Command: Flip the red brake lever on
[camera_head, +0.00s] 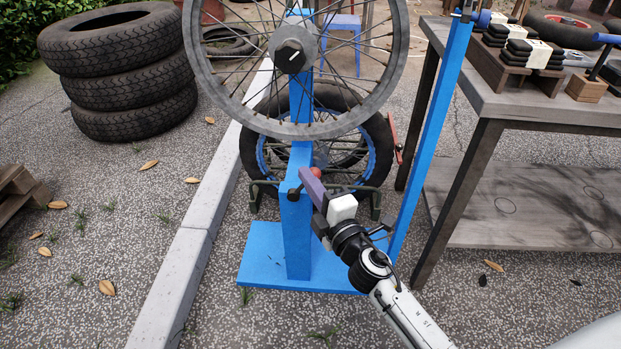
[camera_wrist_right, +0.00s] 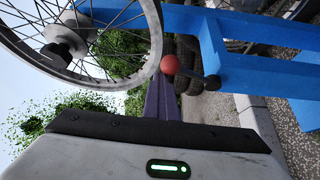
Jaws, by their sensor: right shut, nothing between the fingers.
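My right gripper (camera_head: 306,175) has purple fingers, shut and empty, close to the knob. Its fingers also show in the right wrist view (camera_wrist_right: 161,97). Whether they touch the knob I cannot tell. Part of the lever is hidden by the fingers. My left gripper is not in view.
The spoked wheel (camera_head: 370,95) hangs right above the gripper. A blue upright (camera_head: 432,135) and a workbench (camera_head: 483,160) with blocks on it stand to the right. Stacked tyres (camera_head: 125,80) stand at the left. A pale kerb (camera_head: 185,260) crosses the ground; the ground left of it is mostly clear.

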